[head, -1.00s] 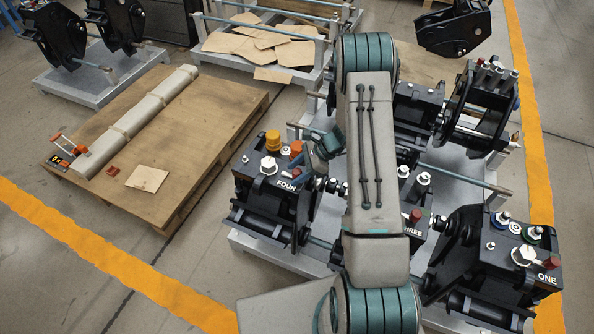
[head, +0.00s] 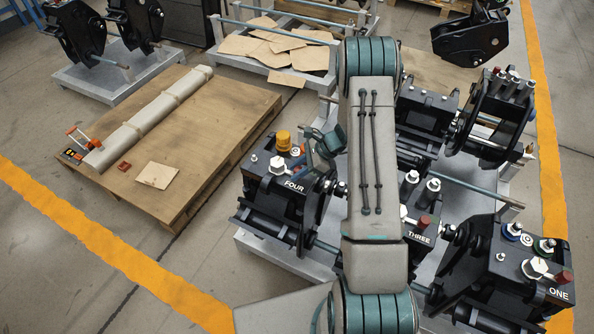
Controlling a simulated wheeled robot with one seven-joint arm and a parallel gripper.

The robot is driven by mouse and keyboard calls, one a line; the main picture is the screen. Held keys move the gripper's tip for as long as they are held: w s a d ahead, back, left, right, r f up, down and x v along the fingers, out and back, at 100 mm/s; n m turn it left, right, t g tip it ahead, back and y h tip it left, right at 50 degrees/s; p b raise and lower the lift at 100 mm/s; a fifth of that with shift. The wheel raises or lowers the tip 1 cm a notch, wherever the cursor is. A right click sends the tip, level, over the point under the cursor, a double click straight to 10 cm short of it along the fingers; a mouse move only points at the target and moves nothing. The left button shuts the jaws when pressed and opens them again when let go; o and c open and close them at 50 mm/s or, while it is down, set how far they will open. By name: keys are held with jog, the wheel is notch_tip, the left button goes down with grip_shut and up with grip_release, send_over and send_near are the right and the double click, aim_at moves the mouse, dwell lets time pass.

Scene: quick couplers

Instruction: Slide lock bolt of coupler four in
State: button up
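Coupler four (head: 275,205) is a dark block labelled FOUR, left of my arm in the head view. On its top are a yellow cap (head: 283,141), a pale hex bolt head (head: 278,165) and a small orange part, partly covered. I cannot tell which part is the lock bolt. My arm (head: 375,150) crosses the middle of the view and hides the area right of coupler four. The teal and dark wrist end with my gripper (head: 322,147) shows at the upper right edge of coupler four. Its fingers are too small and covered to read.
Coupler three (head: 420,232) and coupler one (head: 535,270) stand to the right on the same grey rack. A wooden pallet (head: 215,125) with a long wrapped bar (head: 150,120) lies on the left. Bare floor with an orange stripe (head: 110,245) is at front left.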

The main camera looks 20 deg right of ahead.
jog(key=o, duration=0.4)
jog(key=shift+w+a, duration=0.15)
jog(key=shift+w, duration=0.05)
jog(key=shift+c, duration=0.2)
jog(key=b+v, duration=0.2)
jog(key=v, duration=1.2)
